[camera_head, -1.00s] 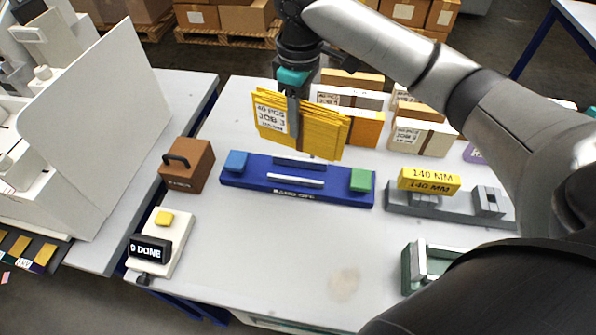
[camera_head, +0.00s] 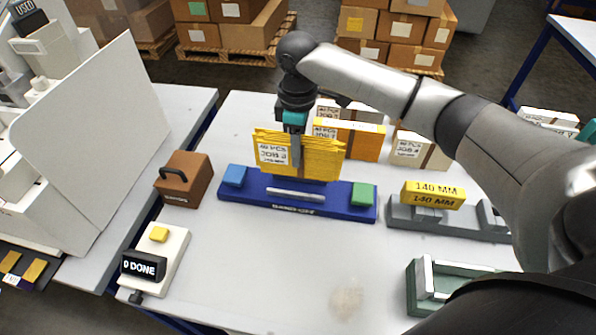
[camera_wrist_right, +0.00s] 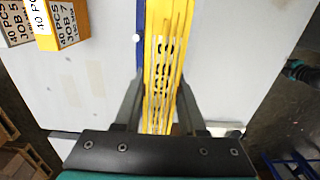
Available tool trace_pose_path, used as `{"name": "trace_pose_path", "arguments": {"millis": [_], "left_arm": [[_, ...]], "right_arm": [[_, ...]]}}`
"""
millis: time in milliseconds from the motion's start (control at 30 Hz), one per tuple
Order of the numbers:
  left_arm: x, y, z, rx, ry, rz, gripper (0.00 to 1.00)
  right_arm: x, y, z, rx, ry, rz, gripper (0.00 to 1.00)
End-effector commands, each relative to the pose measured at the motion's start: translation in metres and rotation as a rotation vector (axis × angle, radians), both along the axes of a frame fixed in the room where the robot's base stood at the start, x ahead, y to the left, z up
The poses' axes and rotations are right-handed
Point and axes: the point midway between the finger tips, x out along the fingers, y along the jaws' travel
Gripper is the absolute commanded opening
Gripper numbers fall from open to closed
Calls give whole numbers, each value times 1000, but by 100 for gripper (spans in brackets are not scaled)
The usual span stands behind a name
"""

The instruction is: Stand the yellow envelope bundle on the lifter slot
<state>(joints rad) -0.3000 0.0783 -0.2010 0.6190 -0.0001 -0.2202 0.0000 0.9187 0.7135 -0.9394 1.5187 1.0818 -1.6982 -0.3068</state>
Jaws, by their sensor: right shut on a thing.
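The yellow envelope bundle (camera_head: 318,157), labelled JOB 3, stands upright in my right gripper (camera_head: 295,150). In the right wrist view the bundle (camera_wrist_right: 166,50) runs between the two fingers of the gripper (camera_wrist_right: 158,105), which are shut on it. The blue lifter (camera_head: 240,194) is a long base with a blue block at its left end, a green block at its right end and a silver bar along the front. The bundle's lower edge is at the lifter's middle; I cannot tell whether it touches the slot, which is hidden. My left gripper is not in view.
Other labelled bundles (camera_head: 367,142) stand behind and to the right. A brown handled block (camera_head: 185,180) and a DONE counter with a yellow button (camera_head: 159,234) are at left. A grey fixture with a yellow 140 MM block (camera_head: 433,195) is at right. The front middle of the table is clear.

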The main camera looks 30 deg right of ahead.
Motion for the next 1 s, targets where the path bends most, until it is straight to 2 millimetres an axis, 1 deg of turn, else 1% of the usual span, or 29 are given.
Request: {"name": "trace_pose_path", "arguments": {"millis": [167, 300, 433, 533, 867, 900, 1000], "left_arm": [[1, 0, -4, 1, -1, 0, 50], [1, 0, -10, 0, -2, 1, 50], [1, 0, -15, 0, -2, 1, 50], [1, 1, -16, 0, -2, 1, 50], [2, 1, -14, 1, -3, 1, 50], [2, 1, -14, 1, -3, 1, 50], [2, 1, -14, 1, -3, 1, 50]], "right_arm": [[0, 0, -15, 0, -1, 0, 0], [0, 0, -41, -1, 1, 0, 0], [0, 0, -59, -1, -1, -1, 0], [0, 0, -64, 0, -2, 0, 0], [0, 0, -65, 0, -3, 0, 0], [0, 0, -66, 0, -2, 0, 41], [0, 0, -66, 0, -2, 0, 52]]}}
